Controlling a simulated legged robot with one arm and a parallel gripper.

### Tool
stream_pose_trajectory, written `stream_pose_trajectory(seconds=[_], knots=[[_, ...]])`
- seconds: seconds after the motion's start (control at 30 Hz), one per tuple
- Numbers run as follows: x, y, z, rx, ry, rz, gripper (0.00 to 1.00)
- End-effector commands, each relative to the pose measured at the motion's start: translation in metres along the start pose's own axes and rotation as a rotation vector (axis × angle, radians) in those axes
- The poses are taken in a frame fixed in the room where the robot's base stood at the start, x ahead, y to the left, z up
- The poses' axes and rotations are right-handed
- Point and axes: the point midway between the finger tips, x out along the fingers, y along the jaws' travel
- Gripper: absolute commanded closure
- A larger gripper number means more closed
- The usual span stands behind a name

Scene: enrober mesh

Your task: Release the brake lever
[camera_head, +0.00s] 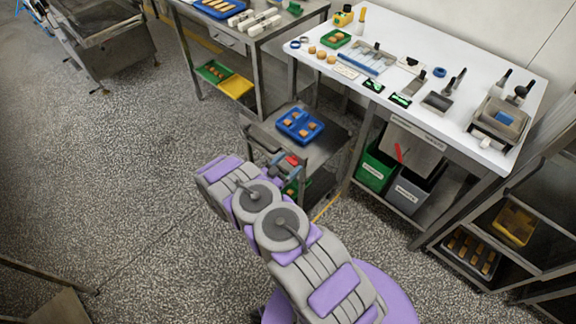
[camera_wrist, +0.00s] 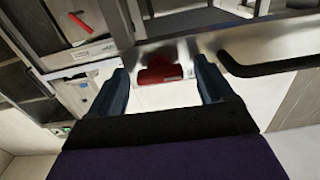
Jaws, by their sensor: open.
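A small red lever (camera_wrist: 160,72), apparently the brake lever, shows in the wrist view below a metal edge. It lies between the two blue-grey fingers of my gripper (camera_wrist: 161,66) in the picture, with a gap on each side. The fingers are open, and I see no contact. In the head view the red piece (camera_head: 293,160) is at the near left side of a metal cart (camera_head: 335,153), beside my gripper (camera_head: 281,164). My arm hides part of the cart's near side and most of the gripper there.
A blue tray (camera_head: 290,136) with orange-brown pieces sits on the cart. A black handle (camera_wrist: 265,66) is at right in the wrist view. A white worktable (camera_head: 455,58) stands behind, with a red handle (camera_head: 398,153) and bins under it. The floor at left is open.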

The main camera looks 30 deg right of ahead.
Motion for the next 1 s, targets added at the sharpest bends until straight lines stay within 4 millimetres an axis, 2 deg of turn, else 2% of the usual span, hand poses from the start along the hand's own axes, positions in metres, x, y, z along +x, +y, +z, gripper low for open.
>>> stream_pose_trajectory(seconds=[0.27, 0.83, 1.0], knots=[[0.0012, 0.0, -0.0002, 0.0, 0.0, 0.0, 0.19], [0.0011, -0.0002, -0.0001, -0.001, 0.0, 0.0, 0.73], [0.001, -0.0005, -0.0001, -0.007, 0.0, -0.001, 0.75]])
